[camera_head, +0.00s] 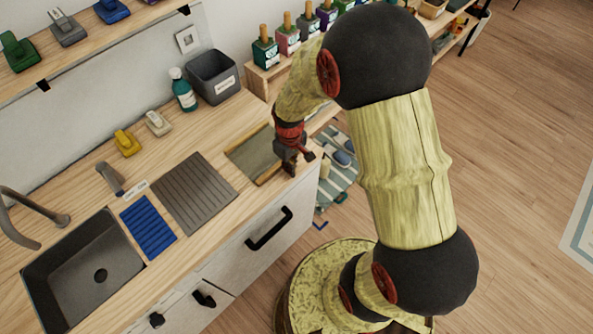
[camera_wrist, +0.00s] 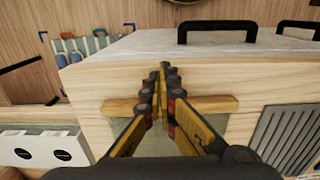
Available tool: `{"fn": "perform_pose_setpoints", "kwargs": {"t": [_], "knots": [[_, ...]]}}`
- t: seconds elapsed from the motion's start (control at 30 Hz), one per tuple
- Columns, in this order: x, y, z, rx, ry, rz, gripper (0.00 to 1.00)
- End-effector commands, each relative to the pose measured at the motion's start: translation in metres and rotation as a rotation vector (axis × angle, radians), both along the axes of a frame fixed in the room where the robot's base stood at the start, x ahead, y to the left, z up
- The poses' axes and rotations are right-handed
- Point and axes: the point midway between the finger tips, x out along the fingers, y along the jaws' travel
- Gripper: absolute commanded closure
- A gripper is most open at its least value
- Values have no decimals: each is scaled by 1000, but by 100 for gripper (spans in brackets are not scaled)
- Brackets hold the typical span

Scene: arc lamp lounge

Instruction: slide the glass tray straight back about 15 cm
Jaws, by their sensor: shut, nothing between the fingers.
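The glass tray (camera_head: 250,157) lies flat on the wooden counter, a grey-green pane with wooden strips at its ends. In the wrist view its near-front wooden strip (camera_wrist: 213,103) runs crosswise, with the pane partly hidden under my fingers. My gripper (camera_head: 290,168) is shut and empty, pointing down at the tray's front end, by the counter's front edge. In the wrist view the closed fingertips (camera_wrist: 165,72) appear past the strip, on the counter-edge side. I cannot tell whether they touch the strip or the counter.
A ribbed grey drainboard (camera_head: 193,193) lies left of the tray, then a blue mat (camera_head: 148,226) and sink (camera_head: 85,270). A grey bin (camera_head: 213,76) and teal bottle (camera_head: 183,90) stand near the wall. A wooden rack of bottles (camera_head: 287,40) stands behind the tray.

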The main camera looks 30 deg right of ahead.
Motion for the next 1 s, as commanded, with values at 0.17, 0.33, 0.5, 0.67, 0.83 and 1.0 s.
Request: {"fn": "perform_pose_setpoints", "kwargs": {"t": [0.17, 0.33, 0.5, 0.67, 0.83, 1.0], "knots": [[8, 2, 1, 0, -2, 0, 100], [8, 2, 1, 0, -2, 0, 100], [9, 3, 1, -1, -1, 0, 100], [29, 9, 1, 0, -2, 1, 100], [67, 21, 1, 0, -2, 2, 100], [104, 33, 1, 0, -4, 2, 100]]}}
